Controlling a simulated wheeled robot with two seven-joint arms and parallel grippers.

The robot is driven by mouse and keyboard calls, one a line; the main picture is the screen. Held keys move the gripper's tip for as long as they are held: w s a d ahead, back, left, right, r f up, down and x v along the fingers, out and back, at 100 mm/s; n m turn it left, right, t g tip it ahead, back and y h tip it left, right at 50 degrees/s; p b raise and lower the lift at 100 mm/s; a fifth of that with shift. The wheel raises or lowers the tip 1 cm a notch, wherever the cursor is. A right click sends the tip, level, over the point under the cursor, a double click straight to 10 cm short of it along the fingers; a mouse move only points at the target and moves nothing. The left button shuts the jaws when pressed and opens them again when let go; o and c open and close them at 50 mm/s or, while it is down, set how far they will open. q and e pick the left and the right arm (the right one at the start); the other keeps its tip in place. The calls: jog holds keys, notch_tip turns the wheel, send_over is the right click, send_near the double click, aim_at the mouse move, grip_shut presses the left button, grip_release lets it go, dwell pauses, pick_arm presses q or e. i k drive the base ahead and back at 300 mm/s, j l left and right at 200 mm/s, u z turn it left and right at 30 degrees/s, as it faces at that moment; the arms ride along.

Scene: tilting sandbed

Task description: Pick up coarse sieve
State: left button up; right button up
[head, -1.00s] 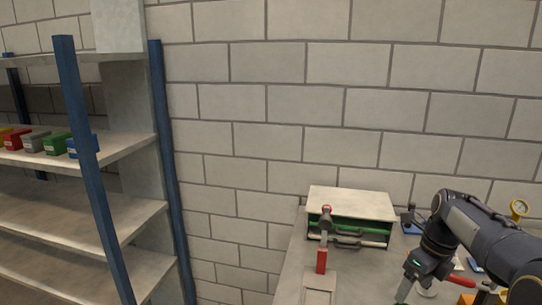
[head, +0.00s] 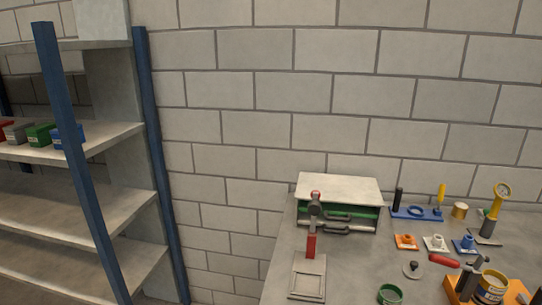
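I cannot identify the coarse sieve for certain. A round green-rimmed item (head: 390,294) stands at the bottom edge of the view on the grey bench (head: 365,262); it is partly cut off, and I cannot tell if it is a sieve. Neither of my grippers is in the head view.
A grey cabinet (head: 340,187) with handled drawers stands on the bench. A red-handled stand (head: 312,245) is in front of it. Shelves (head: 100,205) stand left.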

aim_at(493, 282)
jog(key=z, duration=1.7)
jog(key=u, duration=0.55)
jog(key=i+l+u, duration=0.2)
jog(key=l+u, duration=0.2)
jog(key=i+l+u, duration=0.15)
jog(key=l+u, duration=0.6)
jog(key=i+l, duration=0.1)
jog(key=l, duration=0.2)
